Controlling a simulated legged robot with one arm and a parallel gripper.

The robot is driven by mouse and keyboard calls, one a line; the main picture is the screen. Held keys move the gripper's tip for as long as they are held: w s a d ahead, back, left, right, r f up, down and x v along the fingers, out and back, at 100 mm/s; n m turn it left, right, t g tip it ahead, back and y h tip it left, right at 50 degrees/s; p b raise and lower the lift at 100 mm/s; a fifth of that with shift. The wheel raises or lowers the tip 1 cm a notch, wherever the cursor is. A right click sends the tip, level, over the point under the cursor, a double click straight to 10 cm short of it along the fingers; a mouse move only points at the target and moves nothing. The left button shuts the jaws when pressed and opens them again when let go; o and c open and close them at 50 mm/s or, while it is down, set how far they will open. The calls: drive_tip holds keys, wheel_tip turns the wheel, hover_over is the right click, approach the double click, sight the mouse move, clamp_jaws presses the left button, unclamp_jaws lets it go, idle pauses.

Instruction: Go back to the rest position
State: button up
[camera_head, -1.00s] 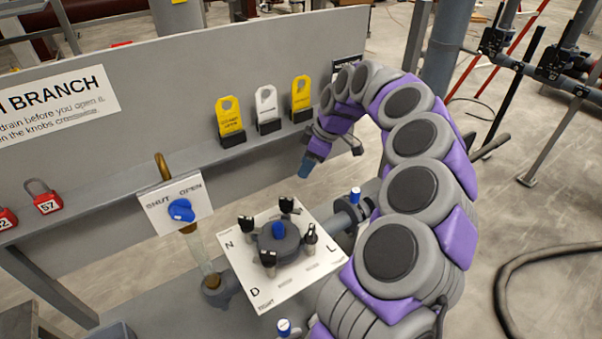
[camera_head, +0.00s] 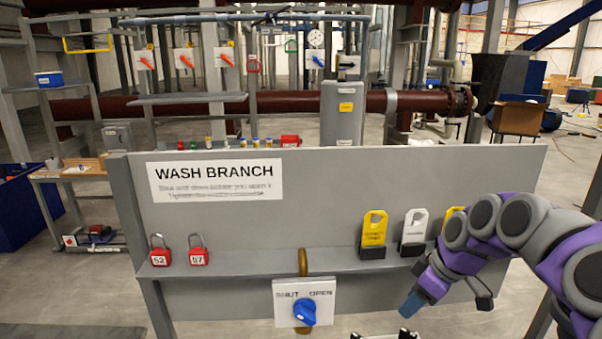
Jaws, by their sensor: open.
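My purple and grey arm reaches in from the right edge in the head view. My gripper (camera_head: 413,303) hangs at its end, with a blue tip pointing down and left. It is open, and I see nothing held in it. It appears in front of the grey panel, right of the blue knob (camera_head: 305,311) on the SHUT/OPEN plate (camera_head: 288,290). The gap between gripper and panel is hard to judge.
The grey WASH BRANCH panel (camera_head: 330,190) has a shelf with red padlocks (camera_head: 197,257) at left. Yellow (camera_head: 374,228) and white (camera_head: 415,226) tags stand near my arm; another yellow tag (camera_head: 449,213) is partly hidden. Open floor (camera_head: 560,200) lies at right.

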drive_tip(key=s+a+f+m+g+h+b, duration=0.1)
drive_tip(key=s+a+m+g+h+b, duration=0.15)
drive_tip(key=s+a, duration=1.15)
drive_tip(key=s+d+f+m+g, duration=0.1)
drive_tip(key=s+f+m, duration=0.2)
drive_tip(key=s, duration=0.6)
drive_tip(key=s+d+f+m+h, duration=0.1)
drive_tip(key=s+f+m, duration=0.3)
drive_tip(key=s, duration=0.5)
drive_tip(key=shift+s+f+g+b, duration=0.3)
drive_tip(key=shift+f+g+b, duration=0.1)
drive_tip(key=shift+f, duration=0.5)
drive_tip(key=shift+w, duration=0.15)
